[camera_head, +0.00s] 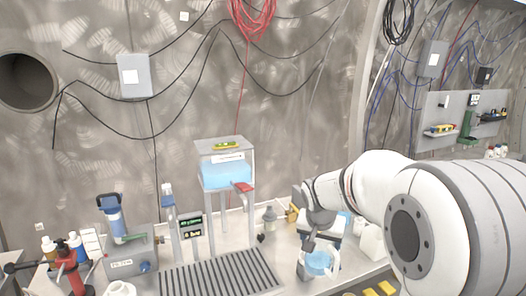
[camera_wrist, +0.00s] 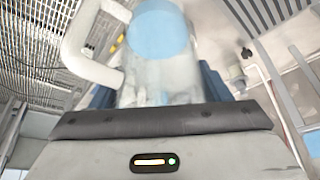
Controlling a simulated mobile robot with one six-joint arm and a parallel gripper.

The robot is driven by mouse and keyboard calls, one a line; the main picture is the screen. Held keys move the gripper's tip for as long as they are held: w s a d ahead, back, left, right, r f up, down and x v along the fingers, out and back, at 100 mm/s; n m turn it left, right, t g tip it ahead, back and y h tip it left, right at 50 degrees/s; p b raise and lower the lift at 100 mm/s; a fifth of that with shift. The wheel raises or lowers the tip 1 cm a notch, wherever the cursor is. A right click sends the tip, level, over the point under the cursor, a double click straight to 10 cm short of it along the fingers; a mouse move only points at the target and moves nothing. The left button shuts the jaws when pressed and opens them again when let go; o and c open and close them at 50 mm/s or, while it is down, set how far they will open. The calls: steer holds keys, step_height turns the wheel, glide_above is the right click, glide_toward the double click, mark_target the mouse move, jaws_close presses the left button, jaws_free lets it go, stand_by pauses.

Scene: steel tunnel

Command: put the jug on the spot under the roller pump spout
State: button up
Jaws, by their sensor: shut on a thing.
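A clear jug with light blue liquid (camera_head: 318,264) is at the lower right of the head view, right of the slatted grate. My gripper (camera_head: 311,243) is shut on it. In the wrist view the jug (camera_wrist: 150,75) is between my blue fingers (camera_wrist: 160,92), its pale handle towards the left. A grey machine with a blue-topped upright part (camera_head: 126,262) stands at the left of the bench. A clear tank of blue liquid with a red tap (camera_head: 225,174) stands on legs behind the grate. I cannot tell which is the roller pump; no marked spot is clear.
The slatted grate (camera_head: 220,275) looks bare, left of the jug. A small display (camera_head: 192,228) stands behind it. A small grey bottle (camera_head: 269,219) stands behind the jug. Yellow items (camera_head: 385,289) lie at the lower right.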

mark_target(315, 259)
steer(key=shift+n+y, duration=0.4)
steer(key=shift+n, duration=0.3)
steer(key=f, duration=0.7)
steer(key=shift+w+a, duration=0.35)
steer(key=s+f+n+y, duration=0.1)
steer(key=s+f+n, duration=0.2)
steer(key=f, duration=1.4)
steer(key=shift+s+d+f, duration=0.2)
steer(key=shift+s+f, duration=0.1)
steer(key=shift+s, duration=0.8)
